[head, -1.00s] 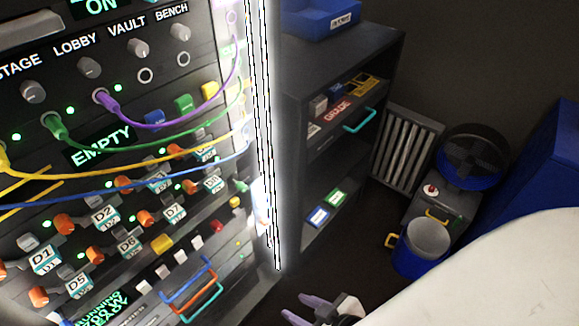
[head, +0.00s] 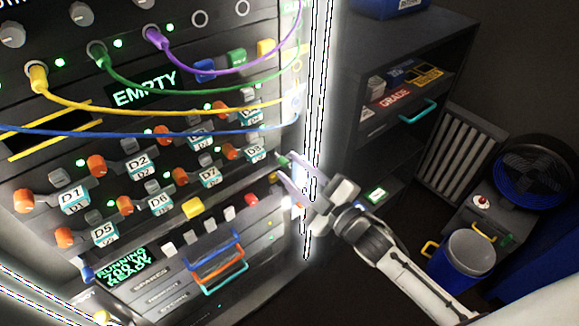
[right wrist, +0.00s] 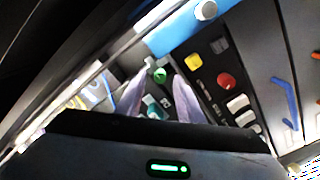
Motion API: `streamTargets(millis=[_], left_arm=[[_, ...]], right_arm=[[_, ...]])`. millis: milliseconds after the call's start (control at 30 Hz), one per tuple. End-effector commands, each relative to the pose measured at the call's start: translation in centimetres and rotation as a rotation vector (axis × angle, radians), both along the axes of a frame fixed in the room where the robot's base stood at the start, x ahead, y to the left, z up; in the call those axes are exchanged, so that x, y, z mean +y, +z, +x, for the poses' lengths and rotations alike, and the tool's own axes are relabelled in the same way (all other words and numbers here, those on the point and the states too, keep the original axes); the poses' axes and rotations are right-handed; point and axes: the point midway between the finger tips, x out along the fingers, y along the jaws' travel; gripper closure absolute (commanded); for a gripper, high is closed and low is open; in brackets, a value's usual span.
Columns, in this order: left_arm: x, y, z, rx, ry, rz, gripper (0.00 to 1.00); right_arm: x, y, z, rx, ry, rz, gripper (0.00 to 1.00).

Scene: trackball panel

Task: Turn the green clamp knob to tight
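The green clamp knob (head: 283,160) is a small green piece at the right edge of the panel, just right of the D8 module. In the right wrist view the green knob (right wrist: 159,75) shows between the tips of two purple fingers. My right gripper (head: 290,174) is open, with its fingers pointing at the panel's right edge and the knob close to the upper fingertip. In the right wrist view my right gripper (right wrist: 163,78) has a gap on both sides of the knob; I cannot tell if either finger touches it. My left gripper is not in view.
Yellow, green, purple and blue cables (head: 150,112) cross the panel above the modules. Orange knobs (head: 97,165), a yellow button (head: 192,208) and a red button (head: 251,200) sit nearby. A dark shelf (head: 375,75) stands right of the panel; a blue bin (head: 465,262) is at far right.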

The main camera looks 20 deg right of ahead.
Motion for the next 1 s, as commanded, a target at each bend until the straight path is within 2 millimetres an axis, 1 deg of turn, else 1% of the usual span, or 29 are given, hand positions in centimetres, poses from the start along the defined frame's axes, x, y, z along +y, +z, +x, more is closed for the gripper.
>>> streamTargets(millis=[33, 133, 433, 467, 600, 667, 1000], left_arm=[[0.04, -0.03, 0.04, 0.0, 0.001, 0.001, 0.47], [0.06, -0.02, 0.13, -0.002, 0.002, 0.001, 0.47], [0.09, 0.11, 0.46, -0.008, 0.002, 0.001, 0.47], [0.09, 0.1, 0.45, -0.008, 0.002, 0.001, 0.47], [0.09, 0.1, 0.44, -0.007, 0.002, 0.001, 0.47], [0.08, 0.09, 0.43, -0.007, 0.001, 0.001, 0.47], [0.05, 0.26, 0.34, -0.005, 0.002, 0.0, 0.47]], right_arm=[[0.2, 0.02, 0.59, 0.0, -0.001, 0.001, 0.66], [0.48, 0.02, 1.22, 0.0, 0.001, 0.001, 0.66], [0.59, -0.06, 1.47, 0.002, 0.0, 0.001, 0.66], [0.58, -0.05, 1.46, 0.002, 0.0, 0.001, 0.68], [0.59, -0.06, 1.44, 0.002, 0.0, 0.001, 0.91], [0.6, -0.07, 1.43, 0.003, 0.001, 0.001, 1.0], [0.57, -0.03, 1.43, 0.011, 0.0, 0.021, 1.0]])
